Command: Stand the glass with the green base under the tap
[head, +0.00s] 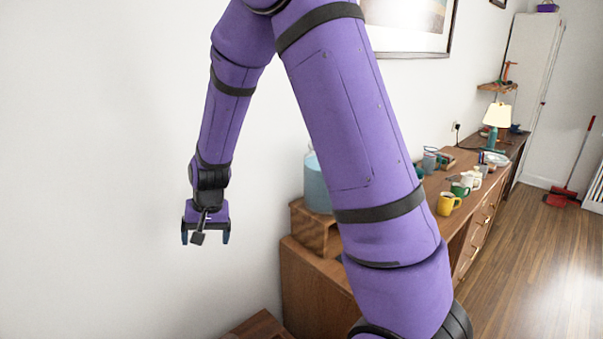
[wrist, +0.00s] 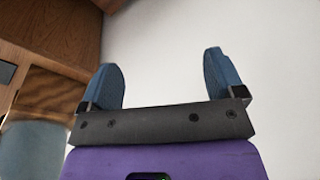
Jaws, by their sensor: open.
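My gripper (head: 205,238) hangs at the left in the head view, in front of the bare white wall. In the wrist view its two blue fingers (wrist: 163,78) are spread apart with nothing between them. A pale blue container (head: 317,183) stands on a wooden stand (head: 309,228), partly behind my arm; a bluish rounded shape also shows in the wrist view (wrist: 32,150). No tap is visible. A clear drinking glass (head: 429,161) stands among the things on the sideboard; its base is too small and covered to tell its colour. My gripper is well apart from all of these.
The long wooden sideboard (head: 472,226) carries a yellow mug (head: 446,204), a green mug (head: 460,189), a white mug (head: 467,180) and a lamp (head: 496,120). My arm hides part of it.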

